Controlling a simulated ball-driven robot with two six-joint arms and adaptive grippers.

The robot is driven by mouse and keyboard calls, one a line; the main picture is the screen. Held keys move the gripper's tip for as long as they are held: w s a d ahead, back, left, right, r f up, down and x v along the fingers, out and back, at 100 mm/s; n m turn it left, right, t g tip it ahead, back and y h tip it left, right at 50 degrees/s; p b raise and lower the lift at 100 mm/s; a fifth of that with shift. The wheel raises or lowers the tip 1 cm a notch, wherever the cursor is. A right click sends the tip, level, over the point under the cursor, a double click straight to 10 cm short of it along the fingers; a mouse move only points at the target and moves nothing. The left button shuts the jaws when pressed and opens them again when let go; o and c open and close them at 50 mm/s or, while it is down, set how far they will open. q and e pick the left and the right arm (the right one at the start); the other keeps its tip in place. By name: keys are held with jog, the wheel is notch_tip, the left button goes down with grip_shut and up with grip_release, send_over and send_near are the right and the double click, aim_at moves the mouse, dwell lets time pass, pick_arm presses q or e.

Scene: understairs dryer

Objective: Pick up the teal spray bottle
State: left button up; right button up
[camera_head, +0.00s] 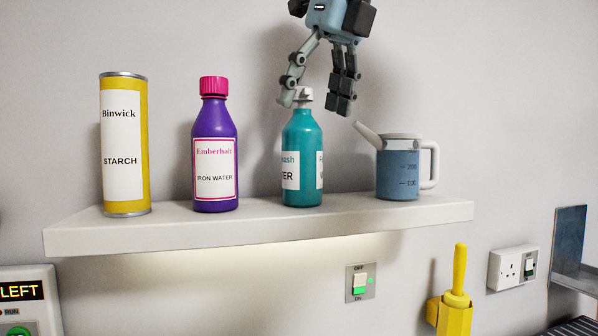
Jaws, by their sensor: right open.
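The teal spray bottle (302,150) stands upright on a white wall shelf, with white labels and a pale spray head (304,96). My right gripper (314,106) reaches down from the top with its fingers spread open. Its left finger overlaps the left side of the spray head in the picture, and its other fingers are to the right of the head. I cannot tell whether any finger touches the bottle. My left gripper is not in view.
The shelf (258,226) also holds a yellow starch can (125,150), a purple bottle (214,150) with a pink cap, and a blue measuring jug (398,172) close on the right, its spout pointing left.

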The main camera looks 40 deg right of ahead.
aim_at(301, 136)
jog(key=x, duration=0.5)
jog(key=shift+w+a+f+p, duration=0.1)
jog(key=shift+a+f+p, duration=0.25)
jog(key=shift+p, duration=0.05)
jog(key=shift+w+f, duration=0.15)
jog(key=shift+f, duration=0.05)
jog(key=c, duration=1.5)
